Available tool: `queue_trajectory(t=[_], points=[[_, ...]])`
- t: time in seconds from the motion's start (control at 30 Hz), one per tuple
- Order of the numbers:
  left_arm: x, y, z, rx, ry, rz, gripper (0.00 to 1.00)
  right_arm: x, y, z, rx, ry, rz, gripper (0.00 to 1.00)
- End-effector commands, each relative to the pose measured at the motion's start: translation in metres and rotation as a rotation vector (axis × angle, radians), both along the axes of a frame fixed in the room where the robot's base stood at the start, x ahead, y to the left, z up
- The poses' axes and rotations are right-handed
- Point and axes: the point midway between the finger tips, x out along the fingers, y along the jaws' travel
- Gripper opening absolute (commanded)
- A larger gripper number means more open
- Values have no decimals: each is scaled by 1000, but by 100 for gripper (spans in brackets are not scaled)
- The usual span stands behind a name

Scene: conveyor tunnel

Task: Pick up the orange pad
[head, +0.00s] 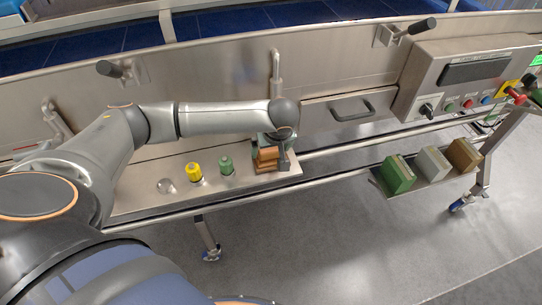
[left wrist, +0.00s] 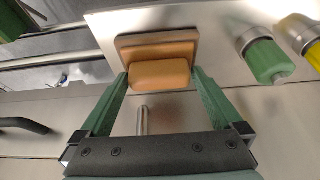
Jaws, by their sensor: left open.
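The orange pad (head: 267,153) is at the right end of the steel shelf, partly covered by my left gripper. In the left wrist view the orange pad (left wrist: 160,74) is a rounded block in front of a brown, stepped piece (left wrist: 158,46). My left gripper (head: 279,144) is over the pad. Its green fingers (left wrist: 161,79) are open, one on each side of the pad, with their tips close to its sides. I cannot tell whether they touch it. My right gripper is not in view.
A clear round item (head: 166,186), a yellow-capped item (head: 194,172) and a green-capped item (head: 226,165) stand left of the pad on the shelf. A lower tray holds green (head: 398,174), grey (head: 432,163) and brown (head: 463,154) blocks. A control box (head: 470,72) and rails are nearby.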

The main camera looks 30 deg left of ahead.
Motion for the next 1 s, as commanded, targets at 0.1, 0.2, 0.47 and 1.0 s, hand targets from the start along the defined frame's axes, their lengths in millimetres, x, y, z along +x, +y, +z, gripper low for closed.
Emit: queue_trajectory(t=[0.1,0.2,0.47,1.0], points=[[0,0,0,0,0,-1,100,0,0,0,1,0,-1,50],[0,0,0,0,0,-1,93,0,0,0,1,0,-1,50],[0,0,0,0,0,-1,64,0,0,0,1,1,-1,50],[0,0,1,-1,-1,0,31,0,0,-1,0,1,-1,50]])
